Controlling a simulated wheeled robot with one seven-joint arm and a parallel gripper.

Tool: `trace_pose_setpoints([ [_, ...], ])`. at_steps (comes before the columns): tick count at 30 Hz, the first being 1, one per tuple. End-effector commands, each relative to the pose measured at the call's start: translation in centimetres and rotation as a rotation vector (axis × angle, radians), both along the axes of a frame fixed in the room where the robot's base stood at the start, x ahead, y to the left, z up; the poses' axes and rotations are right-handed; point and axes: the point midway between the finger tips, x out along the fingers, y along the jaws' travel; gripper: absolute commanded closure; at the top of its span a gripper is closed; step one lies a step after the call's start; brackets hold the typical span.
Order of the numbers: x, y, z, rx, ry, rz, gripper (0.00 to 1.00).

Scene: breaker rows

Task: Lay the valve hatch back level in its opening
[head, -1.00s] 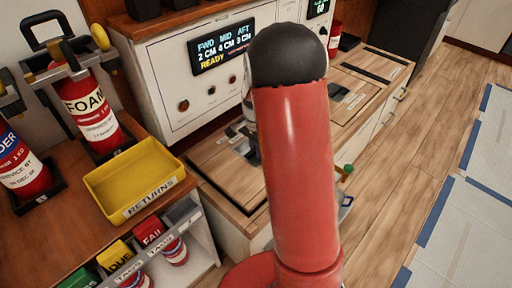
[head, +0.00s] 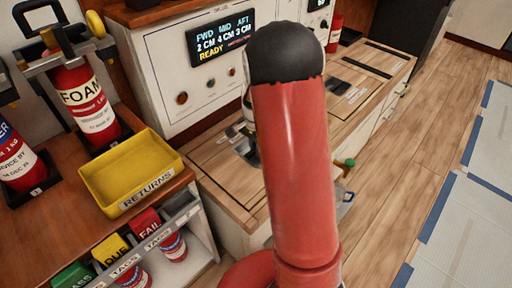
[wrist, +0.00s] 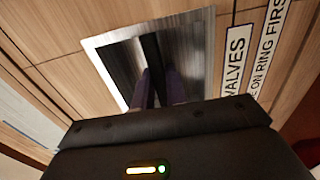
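The valve hatch (wrist: 60,25) is a wooden panel in the wrist view, with a metal-framed recessed pull (wrist: 140,50) and a label strip reading "VALVES" (wrist: 235,58). My gripper (wrist: 162,82) has its two fingers at this recess. A dark bar or gap shows between and beyond the fingers. Whether they grip anything is unclear, as the gripper body hides the near side. In the head view, my arm hides much of the counter top (head: 215,160), and only a dark part of the gripper shows beside it. The hatch's tilt cannot be told.
A white panel with a display (head: 221,45) reading "READY" stands behind the counter. A yellow returns tray (head: 130,170), a foam extinguisher (head: 88,105) and tag bins (head: 145,225) are at the left. A green-knobbed fitting (head: 349,163) is near the counter front.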

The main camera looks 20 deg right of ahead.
Motion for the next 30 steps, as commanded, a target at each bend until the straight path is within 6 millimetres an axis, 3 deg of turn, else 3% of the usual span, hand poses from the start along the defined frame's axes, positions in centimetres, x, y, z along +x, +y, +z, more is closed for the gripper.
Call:
trace_pose_setpoints([
  [1, 0.1, 0.0, 0.2, -0.001, -0.004, 0.000, 0.80],
  [5, 0.0, 0.0, 0.1, -0.001, -0.001, 0.000, 0.63],
  [14, -0.1, 0.0, 0.1, 0.001, 0.003, 0.000, 0.62],
  [30, 0.0, 0.0, 7.5, 0.000, -0.002, 0.000, 0.62],
])
